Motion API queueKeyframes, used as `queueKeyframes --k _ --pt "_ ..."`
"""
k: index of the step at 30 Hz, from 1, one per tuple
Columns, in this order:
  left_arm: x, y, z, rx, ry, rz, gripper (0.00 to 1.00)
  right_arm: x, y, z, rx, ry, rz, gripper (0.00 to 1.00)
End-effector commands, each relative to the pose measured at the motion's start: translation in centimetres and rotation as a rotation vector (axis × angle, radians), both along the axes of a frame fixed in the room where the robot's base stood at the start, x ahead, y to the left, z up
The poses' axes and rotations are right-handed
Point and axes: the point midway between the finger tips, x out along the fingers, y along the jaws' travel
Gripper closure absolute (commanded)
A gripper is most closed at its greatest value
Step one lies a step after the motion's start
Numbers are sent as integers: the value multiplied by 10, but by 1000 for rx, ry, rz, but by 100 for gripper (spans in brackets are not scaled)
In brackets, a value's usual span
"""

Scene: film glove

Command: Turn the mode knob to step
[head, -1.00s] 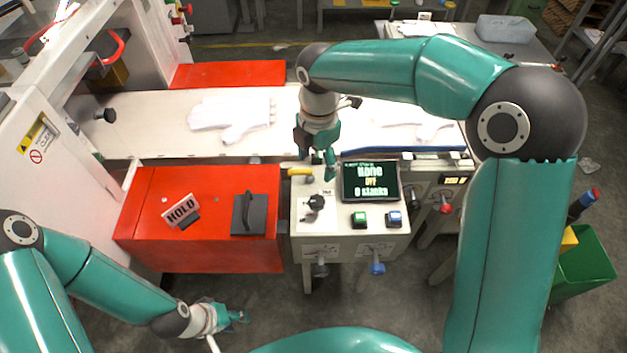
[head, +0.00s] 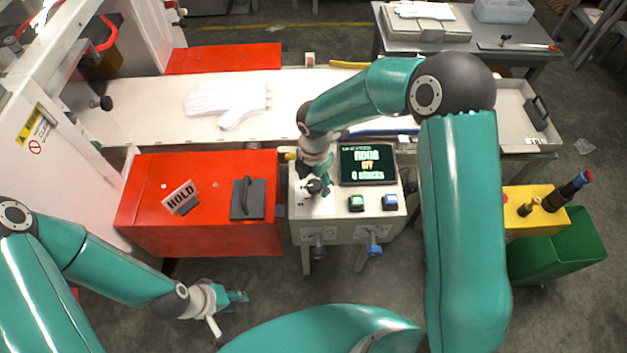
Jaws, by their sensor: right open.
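The control box (head: 345,227) stands right of the red cover, with a dark screen (head: 367,164) showing green and yellow text, a green button (head: 356,202) and a blue button (head: 390,201). The black mode knob (head: 315,187) is on the left of its top panel. My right gripper (head: 322,176) is open, pointing down right above or at the knob. Its fingers partly cover the knob, and I cannot tell whether they touch it. My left gripper (head: 232,298) hangs low over the floor at the front, away from the box; its jaws are too small to read.
A white glove (head: 228,104) lies on the pale conveyor (head: 150,117). A red cover (head: 205,235) carries a HOLD sign (head: 180,197) and a dark handle plate (head: 247,198). A green bin (head: 560,250) and a yellow box (head: 525,222) stand at right. Levers (head: 374,246) stick out of the box's front.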

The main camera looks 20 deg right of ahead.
Motion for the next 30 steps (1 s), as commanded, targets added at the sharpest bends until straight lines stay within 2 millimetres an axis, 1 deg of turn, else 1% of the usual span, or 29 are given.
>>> queueKeyframes --k 1,4,13,20,21,24,30 --pt "0 0 1 0 0 0 60 0 0 -5 0 1 0 32" --pt "0 0 1 0 0 0 60 0 0 -10 0 0 0 32" --pt "0 0 1 0 0 0 60 0 0 -12 0 -1 0 32" --pt "0 0 1 0 0 0 60 0 0 -11 0 -1 0 70" --pt "0 0 1 0 0 0 60 0 0 -11 0 -1 0 77" --pt "0 0 1 0 0 0 60 0 0 -11 1 -2 0 92" --pt "0 0 -1 0 0 0 60 1 0 -12 1 -3 -11 92"
